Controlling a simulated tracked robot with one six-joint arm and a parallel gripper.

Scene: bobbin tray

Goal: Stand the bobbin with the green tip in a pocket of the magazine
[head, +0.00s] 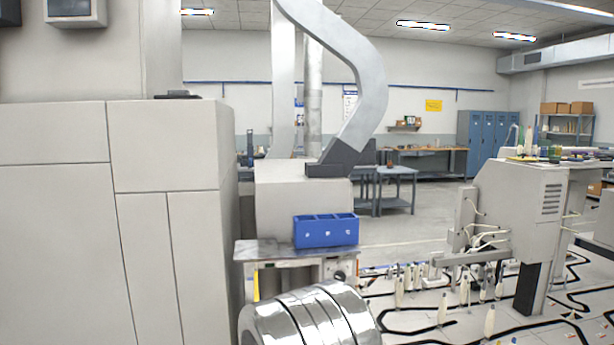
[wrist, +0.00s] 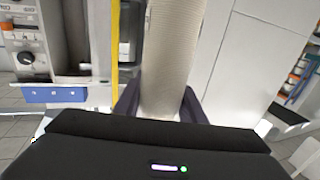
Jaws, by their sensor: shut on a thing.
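In the wrist view my gripper (wrist: 158,102) is shut on a cream, ribbed bobbin (wrist: 172,50). The bobbin's shaft runs up out of the top of the picture between the two dark fingers. Its ends are out of view, so I cannot see its tip colour. In the head view the blue magazine (head: 326,243) stands on a metal-topped bench, with several open pockets along its top and small white marks on its front. The pockets' insides are hidden. My gripper and the held bobbin do not show in the head view.
The metal bench top (head: 270,247) is bare left of the magazine. A tall pale cabinet (head: 150,230) stands at the left. A pale machine (head: 520,215) stands at the right, with several white bobbins near black floor tracks. The wrist view shows a blue strip (wrist: 52,95) under a control panel.

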